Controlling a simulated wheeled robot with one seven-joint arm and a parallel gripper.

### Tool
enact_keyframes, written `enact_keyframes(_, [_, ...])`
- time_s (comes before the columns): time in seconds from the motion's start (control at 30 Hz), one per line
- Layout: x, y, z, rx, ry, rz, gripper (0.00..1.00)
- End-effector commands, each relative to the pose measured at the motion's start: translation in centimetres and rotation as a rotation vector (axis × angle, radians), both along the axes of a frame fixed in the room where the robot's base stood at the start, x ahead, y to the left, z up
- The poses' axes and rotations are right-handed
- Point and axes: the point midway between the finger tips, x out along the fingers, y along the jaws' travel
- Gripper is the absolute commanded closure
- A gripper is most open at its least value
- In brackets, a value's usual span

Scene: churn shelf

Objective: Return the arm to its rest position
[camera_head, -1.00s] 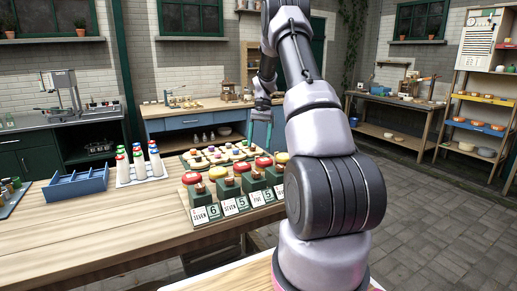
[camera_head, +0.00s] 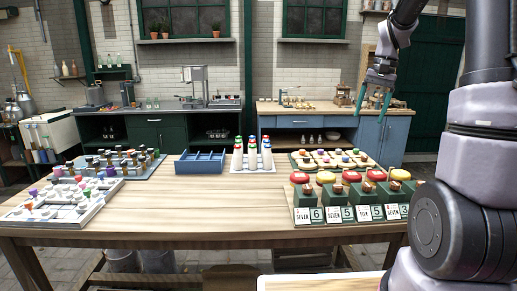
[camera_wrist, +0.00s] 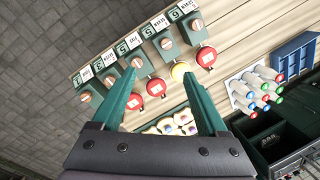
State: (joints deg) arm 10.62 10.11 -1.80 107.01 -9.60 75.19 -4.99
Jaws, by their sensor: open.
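My gripper (camera_head: 374,99) is raised in the air at the right of the head view, with my arm folded up beside it. Its two green fingers are apart with nothing between them. In the wrist view my gripper (camera_wrist: 165,80) points down over the table. Beyond its fingertips are red and yellow round tops on green stands with number and word cards (camera_head: 350,213). The fingers look well above these and touch nothing.
The wooden table (camera_head: 200,220) carries a blue divided tray (camera_head: 201,162), white bottles with coloured caps (camera_head: 252,155), a board of coloured pieces (camera_head: 330,160) and racks at left (camera_head: 65,200). Counters stand along the back wall. The table's middle front is clear.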

Motion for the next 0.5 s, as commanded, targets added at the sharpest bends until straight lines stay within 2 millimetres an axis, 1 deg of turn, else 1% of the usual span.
enact_keyframes(0.03, [-1.7, 1.2, 1.8, -0.008, -0.049, 0.017, 0.23])
enact_keyframes(0.1, [-3.7, 2.5, 3.6, -0.017, -0.109, 0.035, 0.23])
enact_keyframes(0.17, [-5.6, 3.5, 4.8, -0.025, -0.159, 0.051, 0.23])
enact_keyframes(0.2, [-6.9, 4.2, 5.6, -0.029, -0.194, 0.06, 0.23])
enact_keyframes(0.33, [-11.2, 6.2, 7.4, -0.041, -0.304, 0.092, 0.23])
enact_keyframes(0.4, [-13.5, 7.2, 8.0, -0.046, -0.365, 0.109, 0.23])
enact_keyframes(0.5, [-16.6, 8.3, 8.4, -0.052, -0.448, 0.13, 0.23])
